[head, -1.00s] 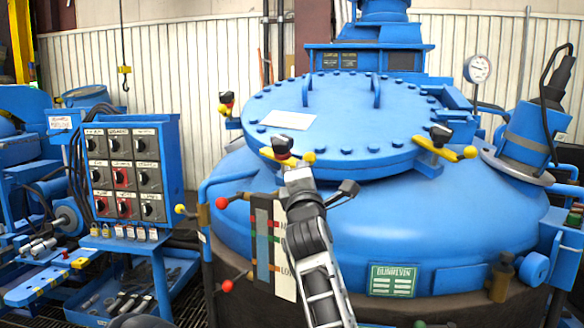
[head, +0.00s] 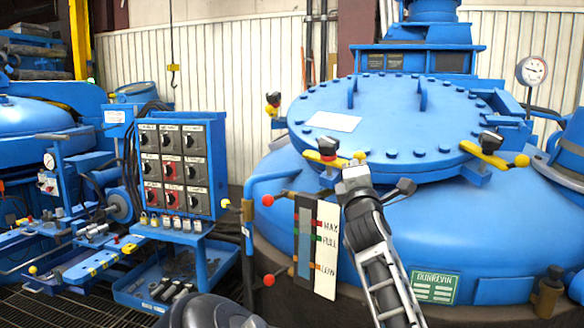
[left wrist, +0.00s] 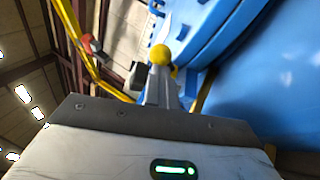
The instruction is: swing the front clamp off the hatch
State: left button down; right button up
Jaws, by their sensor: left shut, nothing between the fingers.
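The front clamp (head: 342,159) is a yellow bar with a black and red knob (head: 326,148) and a yellow ball end (head: 360,157). It lies at the near rim of the round blue hatch (head: 400,120). My left gripper (head: 354,174) is just below the ball end, shut and empty. In the left wrist view the yellow ball (left wrist: 160,55) shows just past the fingertips (left wrist: 160,78); I cannot tell whether they touch. The clamp's pivot is partly hidden. My right gripper is not in view.
Other clamps sit at the hatch's left (head: 273,104) and right (head: 492,152). A level board (head: 327,250) and red-knobbed levers (head: 268,201) stand below, left of the arm. A switch box (head: 172,165) is farther left. A pressure gauge (head: 531,71) rises at right.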

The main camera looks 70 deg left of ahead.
pick_arm(q)
jog(key=shift+w+d+r+t, duration=0.15)
jog(key=shift+w+r, duration=0.2)
jog(key=shift+r, duration=0.25)
jog(key=shift+w+d+r+t, duration=0.15)
jog(key=shift+w+r, duration=0.15)
jog(key=shift+r, duration=0.25)
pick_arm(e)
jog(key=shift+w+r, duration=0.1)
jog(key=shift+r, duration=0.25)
pick_arm(q)
jog(key=shift+s+f, duration=0.15)
jog(key=shift+f, duration=0.2)
jog(key=f+b+v, duration=0.1)
jog(key=b+v, duration=0.1)
jog(key=v, duration=0.6)
jog(key=shift+s+a+f, duration=0.15)
jog(key=shift+s+a, duration=0.2)
jog(key=shift+a, duration=0.15)
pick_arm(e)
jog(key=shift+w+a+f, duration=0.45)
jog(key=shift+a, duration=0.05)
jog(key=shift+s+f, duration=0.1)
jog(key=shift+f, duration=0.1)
